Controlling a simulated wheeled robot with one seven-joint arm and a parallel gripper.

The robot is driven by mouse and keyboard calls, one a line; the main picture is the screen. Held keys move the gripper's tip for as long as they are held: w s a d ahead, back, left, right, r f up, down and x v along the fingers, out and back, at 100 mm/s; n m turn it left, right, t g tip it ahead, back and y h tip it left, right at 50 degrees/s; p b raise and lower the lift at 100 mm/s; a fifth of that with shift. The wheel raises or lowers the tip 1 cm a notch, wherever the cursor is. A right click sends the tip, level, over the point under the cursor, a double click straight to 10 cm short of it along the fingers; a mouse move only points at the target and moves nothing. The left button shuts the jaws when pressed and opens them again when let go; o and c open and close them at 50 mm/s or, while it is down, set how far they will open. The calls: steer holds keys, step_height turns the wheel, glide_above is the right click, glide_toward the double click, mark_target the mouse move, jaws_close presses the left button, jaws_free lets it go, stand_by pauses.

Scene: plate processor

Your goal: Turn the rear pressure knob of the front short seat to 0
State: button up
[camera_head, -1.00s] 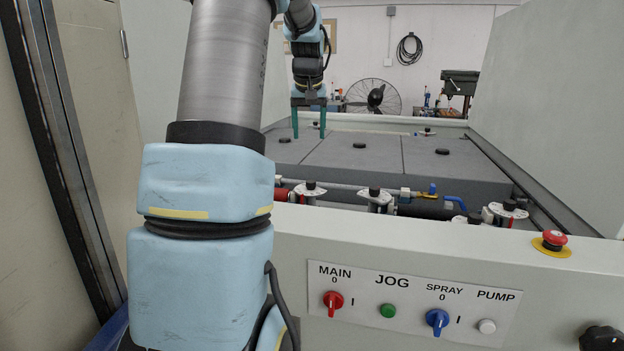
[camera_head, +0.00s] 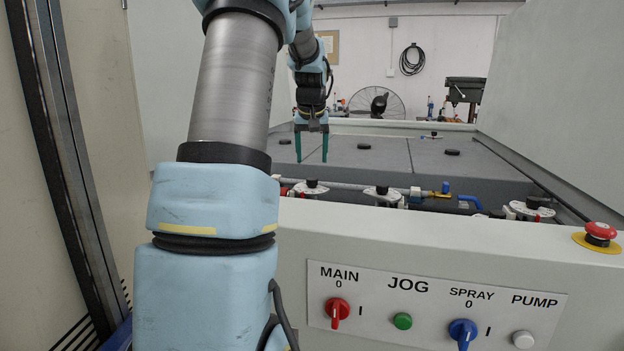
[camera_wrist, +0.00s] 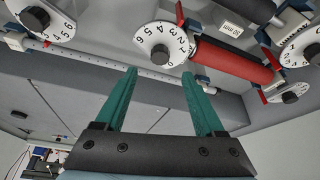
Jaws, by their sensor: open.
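Black pressure knobs on white numbered dials line the rail behind the front panel. In the head view they show at left (camera_head: 312,185), middle (camera_head: 382,190) and right (camera_head: 531,203). I cannot tell which is the named rear knob. In the wrist view, one numbered dial (camera_wrist: 163,44) lies just beyond the fingertips, beside a red roller (camera_wrist: 230,62). Another dial (camera_wrist: 40,19) is at upper left, and more are at the right edge. My gripper (camera_head: 311,160), with green fingers, is open and empty, pointing down above and behind the left knob. It shows in the wrist view (camera_wrist: 160,75), apart from the dials.
The front panel carries a red MAIN switch (camera_head: 337,310), green JOG button (camera_head: 402,321), blue SPRAY switch (camera_head: 462,331) and white PUMP button (camera_head: 523,340). A red emergency stop (camera_head: 600,231) sits at right. Grey flat covers (camera_head: 385,153) lie behind the rail.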

mark_target(312, 179)
steer(key=p+x, duration=0.1)
steer(key=x, duration=0.7)
steer(key=shift+f, duration=0.15)
jaws_close()
stand_by(0.3)
